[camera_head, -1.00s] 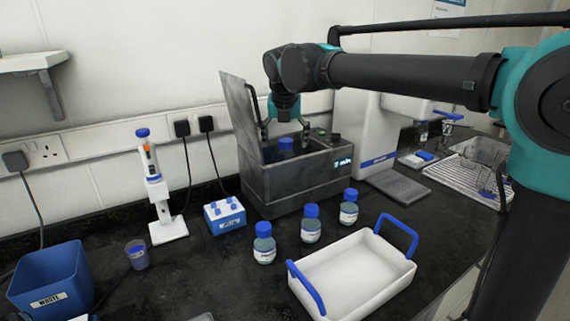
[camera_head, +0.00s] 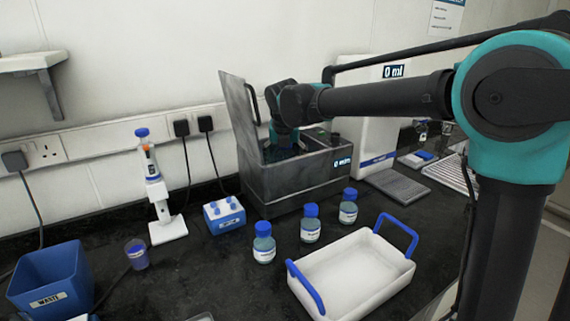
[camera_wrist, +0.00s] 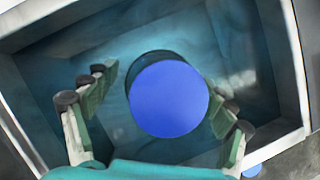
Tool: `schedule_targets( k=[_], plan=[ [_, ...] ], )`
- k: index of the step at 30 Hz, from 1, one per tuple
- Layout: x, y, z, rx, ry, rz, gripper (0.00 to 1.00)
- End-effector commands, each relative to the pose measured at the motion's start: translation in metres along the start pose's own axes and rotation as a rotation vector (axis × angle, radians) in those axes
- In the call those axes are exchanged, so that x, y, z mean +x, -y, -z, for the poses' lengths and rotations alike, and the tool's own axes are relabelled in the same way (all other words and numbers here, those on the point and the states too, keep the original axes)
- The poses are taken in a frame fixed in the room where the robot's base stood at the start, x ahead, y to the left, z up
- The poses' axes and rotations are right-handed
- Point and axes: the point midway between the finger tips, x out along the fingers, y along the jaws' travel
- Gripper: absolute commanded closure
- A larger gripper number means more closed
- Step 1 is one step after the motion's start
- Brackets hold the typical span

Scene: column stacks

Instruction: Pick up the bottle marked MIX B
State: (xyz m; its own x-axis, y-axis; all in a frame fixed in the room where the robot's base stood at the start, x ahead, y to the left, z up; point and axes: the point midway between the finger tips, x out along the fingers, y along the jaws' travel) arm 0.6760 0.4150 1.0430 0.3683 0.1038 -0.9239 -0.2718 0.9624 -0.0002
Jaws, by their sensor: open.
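A bottle with a round blue cap (camera_wrist: 168,99) stands inside the grey water bath (camera_head: 300,187), seen from above in the wrist view. Its label is hidden, so I cannot tell whether it reads MIX B. My gripper (camera_wrist: 165,92) is open, with a finger on each side of the cap; the right finger is close to the cap's edge. In the head view my gripper's fingers are hidden behind the bath's front wall. Three more blue-capped bottles, left (camera_head: 264,243), middle (camera_head: 310,224) and right (camera_head: 348,207), stand on the counter; their labels are too small to read.
The bath's raised lid (camera_head: 239,110) stands at the left of its opening, and its walls surround my fingers. A white tray with blue handles (camera_head: 345,298) lies in front. A blue rack (camera_head: 224,216), a pipette stand (camera_head: 160,200) and a waste bin (camera_head: 50,283) are to the left.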

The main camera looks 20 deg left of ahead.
Motion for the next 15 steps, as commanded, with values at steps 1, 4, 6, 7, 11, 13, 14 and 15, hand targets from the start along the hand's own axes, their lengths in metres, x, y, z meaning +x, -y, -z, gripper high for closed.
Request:
schedule_targets(
  k=[1,4,6,7,11,13,14,15],
  plan=[
    [-0.0001,-0.0001,0.0000,0.000,0.000,0.000,0.17],
    [-0.0003,-0.0001,0.0000,0.000,0.000,0.000,0.27],
    [-0.0003,-0.0001,0.0000,0.000,0.000,0.000,0.35],
    [-0.0003,-0.0001,0.0000,0.000,0.000,0.000,0.39],
    [-0.0004,-0.0001,0.0000,0.000,0.000,0.000,0.55],
    [-0.0004,-0.0002,0.0000,0.000,0.000,0.000,0.64],
    [-0.0004,-0.0002,0.0000,0.000,0.000,0.000,0.68],
    [-0.0004,-0.0002,0.0000,0.000,0.000,0.000,0.73]
  ],
)
